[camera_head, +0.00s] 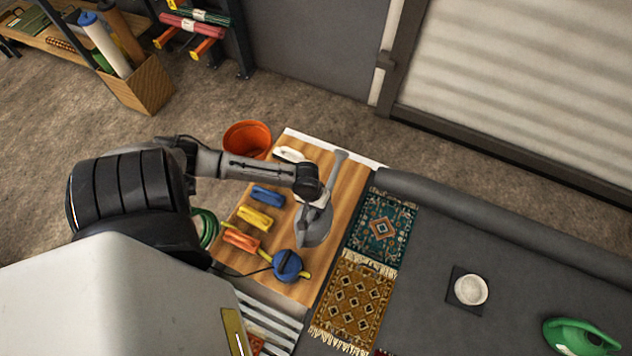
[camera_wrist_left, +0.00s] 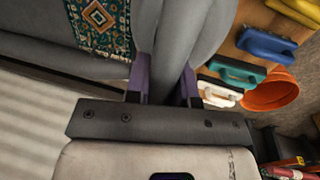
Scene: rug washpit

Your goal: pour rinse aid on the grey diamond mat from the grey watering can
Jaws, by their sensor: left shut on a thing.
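The grey watering can (camera_head: 314,228) is over the right edge of the wooden table, with its spout pointing to the back. My left gripper (camera_head: 317,201) is at the can from above. In the left wrist view, the purple fingers of my left gripper (camera_wrist_left: 164,88) are shut on a grey part of the can (camera_wrist_left: 174,50). A teal rug with a diamond centre (camera_head: 382,228) and a gold rug with diamonds (camera_head: 352,300) lie just right of the can; the teal one also shows in the wrist view (camera_wrist_left: 98,25). I cannot make out a grey diamond mat. My right gripper is out of view.
The wooden table (camera_head: 325,180) holds blue (camera_head: 268,196), yellow (camera_head: 255,218) and orange (camera_head: 241,240) brushes and a round blue tool (camera_head: 287,265). An orange bucket (camera_head: 247,138) stands behind. On the grey floor at right are a white bowl (camera_head: 471,290) and a green watering can (camera_head: 575,338).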

